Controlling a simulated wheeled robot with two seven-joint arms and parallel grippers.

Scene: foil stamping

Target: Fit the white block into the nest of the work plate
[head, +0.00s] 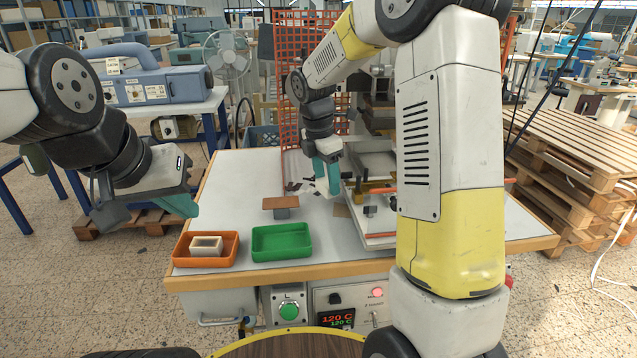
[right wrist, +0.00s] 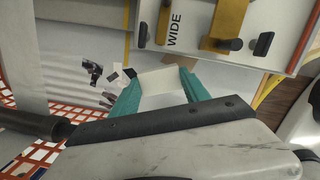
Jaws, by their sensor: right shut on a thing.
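My right gripper (head: 328,178) is shut on a white block (right wrist: 162,82). In the right wrist view the block lies between the teal fingertips (right wrist: 158,96). In the head view only a small pale part of it shows. The gripper is over the table, left of the work plate (head: 374,238). The plate's white surface marked "WIDE" (right wrist: 200,30), with gold-coloured clamps, shows in the right wrist view, apart from the block. I cannot make out the nest. My left gripper (head: 160,208) hangs left of the table, its jaw opening unclear.
An orange tray (head: 178,250) holds a cream block (head: 206,245). An empty green tray (head: 282,256) stands beside it. A brown-topped stand (head: 281,203) is behind them. Dark scraps lie near the right gripper. An orange mesh (head: 297,60) rises behind the table.

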